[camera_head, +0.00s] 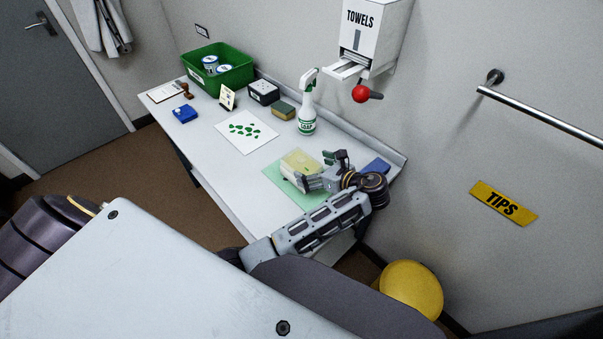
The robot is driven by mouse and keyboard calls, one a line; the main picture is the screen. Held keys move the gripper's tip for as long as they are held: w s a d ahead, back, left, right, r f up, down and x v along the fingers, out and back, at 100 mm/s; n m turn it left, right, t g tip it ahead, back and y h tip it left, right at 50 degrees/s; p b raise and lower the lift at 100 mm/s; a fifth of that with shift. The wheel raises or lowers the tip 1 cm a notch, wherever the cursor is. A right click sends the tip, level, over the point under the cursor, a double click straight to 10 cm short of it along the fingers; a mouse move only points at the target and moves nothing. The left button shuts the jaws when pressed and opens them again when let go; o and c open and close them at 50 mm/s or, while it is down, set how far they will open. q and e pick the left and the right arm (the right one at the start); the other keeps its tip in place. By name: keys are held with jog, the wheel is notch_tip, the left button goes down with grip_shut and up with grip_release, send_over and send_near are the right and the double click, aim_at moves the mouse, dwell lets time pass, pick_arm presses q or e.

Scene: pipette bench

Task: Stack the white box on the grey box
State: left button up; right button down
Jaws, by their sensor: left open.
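A pale box (298,161) with a yellowish top and whitish sides sits on the light green mat (278,184) near the right end of the bench. It looks like the white box. My left gripper (318,171) is open at its right side, with the fingers pointing toward it. I cannot tell whether they touch it. A dark box with a grey top (264,89), perhaps the grey box, stands at the back of the bench beside the green bin. My right gripper is not in view.
A spray bottle (306,116) stands behind the mat. A green bin (232,76), a green-yellow sponge (284,108), a small card stand (227,98) and a blue item (184,113) are farther left. A white sheet with green shapes (231,143) lies mid-bench. A blue object (376,166) is behind my gripper.

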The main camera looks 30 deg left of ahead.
pick_arm(q)
jog(key=x, duration=0.3)
jog(key=shift+s+a+f, duration=0.1)
jog(key=shift+a+f, duration=0.05)
jog(key=shift+a, duration=0.2)
jog(key=shift+w+a+f, duration=0.2)
jog(key=shift+a, duration=0.2)
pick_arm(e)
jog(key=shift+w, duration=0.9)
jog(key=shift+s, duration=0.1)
pick_arm(q)
jog(key=shift+c, duration=0.6)
jog(key=c, duration=0.7)
jog(key=shift+s, duration=0.1)
jog(key=shift+c, duration=1.2)
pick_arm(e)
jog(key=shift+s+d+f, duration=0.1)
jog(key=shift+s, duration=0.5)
pick_arm(q)
jog(key=shift+c, duration=0.4)
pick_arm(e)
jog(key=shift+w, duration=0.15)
